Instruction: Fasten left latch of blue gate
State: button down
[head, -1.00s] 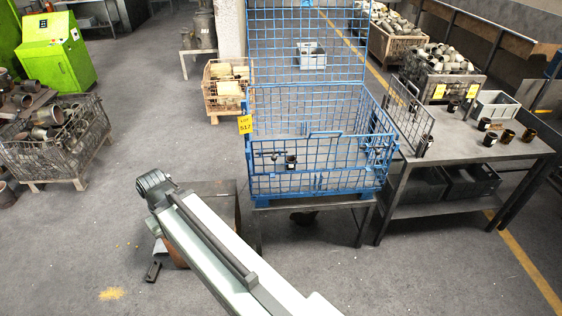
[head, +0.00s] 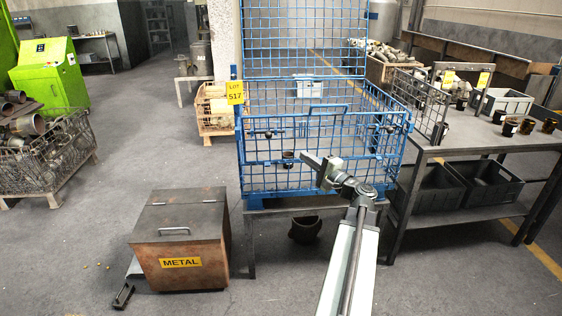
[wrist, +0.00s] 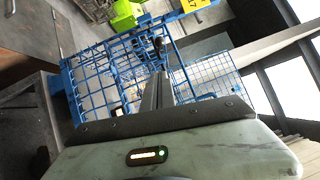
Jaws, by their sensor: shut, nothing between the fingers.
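The blue gate (head: 330,174) is the mesh front of a blue wire cage on a stand, ahead of me. Its left latch (head: 268,133) is a dark piece on the upper left of the front. A similar dark latch (head: 388,129) shows on the right. My gripper (head: 309,157) is shut and empty, in front of the gate, right of and lower than the left latch. In the wrist view my shut fingers (wrist: 162,85) point toward the blue mesh, with a dark piece beyond their tips. I cannot tell whether the left latch is engaged.
A brown METAL box (head: 182,240) stands on the floor left of the cage stand. A grey table (head: 470,138) with dark cups and a crate stands close on the right. A yellow LOT 517 tag (head: 235,92) hangs at the cage's left corner.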

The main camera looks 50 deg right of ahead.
jog(key=shift+s+d+r, duration=0.2)
jog(key=shift+s+d, duration=0.2)
jog(key=w+a+r+p, duration=0.1)
jog(key=w+r+p, duration=0.1)
jog(key=w, duration=1.1)
jog(key=shift+a, duration=0.15)
jog(key=shift+a+h, duration=0.1)
jog(key=shift+h, duration=0.3)
